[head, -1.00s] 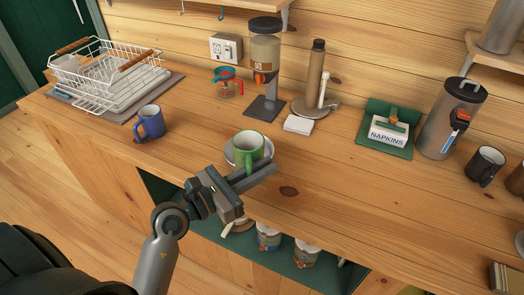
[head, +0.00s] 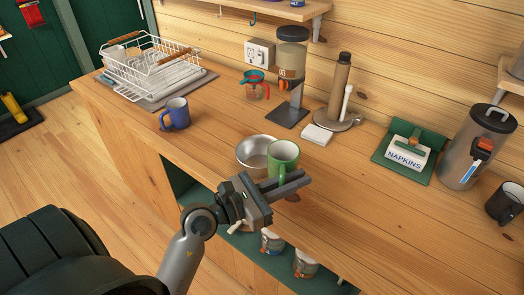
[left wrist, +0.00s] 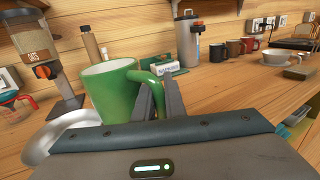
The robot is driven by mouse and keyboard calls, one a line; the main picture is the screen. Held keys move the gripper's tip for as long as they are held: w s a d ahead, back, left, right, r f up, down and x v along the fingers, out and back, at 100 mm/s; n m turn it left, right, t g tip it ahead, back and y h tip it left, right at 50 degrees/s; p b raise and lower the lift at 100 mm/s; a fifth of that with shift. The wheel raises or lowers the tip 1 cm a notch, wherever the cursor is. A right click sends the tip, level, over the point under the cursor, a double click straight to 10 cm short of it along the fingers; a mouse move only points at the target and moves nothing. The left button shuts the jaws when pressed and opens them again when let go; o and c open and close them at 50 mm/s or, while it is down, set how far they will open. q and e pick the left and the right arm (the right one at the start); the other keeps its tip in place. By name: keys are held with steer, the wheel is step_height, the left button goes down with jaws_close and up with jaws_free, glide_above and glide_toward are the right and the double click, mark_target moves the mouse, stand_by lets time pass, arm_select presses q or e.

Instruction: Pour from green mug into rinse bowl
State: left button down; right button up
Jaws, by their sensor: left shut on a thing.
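The green mug (head: 283,158) is upright at the right side of the rinse bowl, a shiny metal bowl (head: 250,152) on the counter. My left gripper (head: 292,186) is shut on the mug's handle. In the left wrist view the green mug (left wrist: 108,92) stands in front of the fingers (left wrist: 158,98), with its handle between them. The bowl (left wrist: 52,128) shows there behind the mug at the left, partly hidden. I cannot tell whether the mug touches the bowl or what is inside the mug. My right gripper is not in view.
A blue mug (head: 175,114) and a dish rack (head: 150,68) stand to the left. A dispenser (head: 291,70), a measuring cup (head: 255,88) and a white block (head: 317,135) stand behind. A napkin holder (head: 408,152) and steel canister (head: 474,150) are at the right. The counter's front right is clear.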

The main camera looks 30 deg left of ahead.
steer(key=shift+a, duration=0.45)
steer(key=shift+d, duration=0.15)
arm_select(q)
steer(key=w+f+n+y, duration=0.1)
steer(key=f, duration=0.1)
steer(key=w+d+f+n+t+y, duration=0.1)
steer(key=f+y, duration=0.1)
steer(key=w+d+f+n+y, duration=0.1)
steer(key=w+f, duration=0.1)
steer(key=shift+w+d+f+t, duration=0.1)
steer(key=shift+f+t, duration=0.1)
steer(key=shift+t, duration=0.1)
steer(key=shift+w+d+f+y, duration=0.15)
steer(key=shift+d+f+y, duration=0.15)
steer(key=shift+y, duration=0.2)
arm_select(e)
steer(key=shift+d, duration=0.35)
arm_select(q)
steer(key=shift+a+r, duration=0.1)
steer(key=shift+r, duration=0.05)
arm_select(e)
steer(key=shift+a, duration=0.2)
